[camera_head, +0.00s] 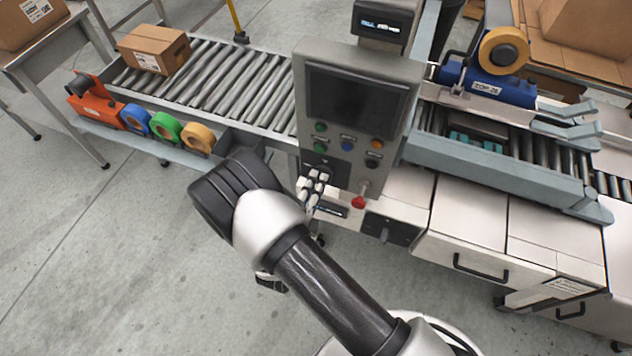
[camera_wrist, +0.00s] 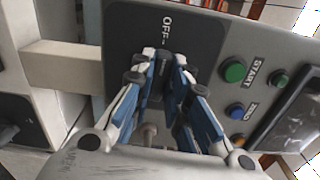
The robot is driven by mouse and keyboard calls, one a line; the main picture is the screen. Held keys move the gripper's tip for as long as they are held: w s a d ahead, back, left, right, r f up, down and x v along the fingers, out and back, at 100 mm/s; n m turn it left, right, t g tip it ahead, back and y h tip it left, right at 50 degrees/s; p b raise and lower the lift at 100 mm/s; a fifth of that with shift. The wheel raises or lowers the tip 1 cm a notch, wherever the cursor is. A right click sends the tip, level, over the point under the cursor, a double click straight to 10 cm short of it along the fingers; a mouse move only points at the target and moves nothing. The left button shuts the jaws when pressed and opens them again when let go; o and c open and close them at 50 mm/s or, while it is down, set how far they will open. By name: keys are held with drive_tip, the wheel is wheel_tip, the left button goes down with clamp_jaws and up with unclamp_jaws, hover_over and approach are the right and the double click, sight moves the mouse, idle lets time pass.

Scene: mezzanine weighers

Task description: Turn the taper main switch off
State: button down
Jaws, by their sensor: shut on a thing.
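The main switch has a dark plate (camera_wrist: 124,35) marked OFF, which fills the upper middle of the wrist view. In the head view its plate (camera_head: 318,163) shows at the lower left of the grey control panel (camera_head: 340,52), partly behind my gripper. My gripper (camera_wrist: 164,66) is at this plate with its blue-padded fingers close together on the dark switch handle (camera_wrist: 163,75). The fingers hide most of the handle, so its exact angle is hard to tell. In the head view my gripper (camera_head: 318,180) shows at the panel's lower left.
Green, blue and orange buttons (camera_wrist: 235,72) sit beside the switch, near the screen (camera_head: 343,95). A red knob (camera_head: 358,203) sticks out below the panel. Another black switch plate (camera_head: 391,229) is on the cabinet. A roller conveyor (camera_head: 225,80) carries a box (camera_head: 153,48). Open floor lies front left.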

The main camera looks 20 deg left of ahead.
drive_tip(key=shift+n, duration=0.6)
drive_tip(key=c, duration=1.6)
unclamp_jaws()
drive_tip(key=shift+o, duration=0.2)
drive_tip(key=s, duration=1.2)
drive_tip(key=shift+a, duration=0.45)
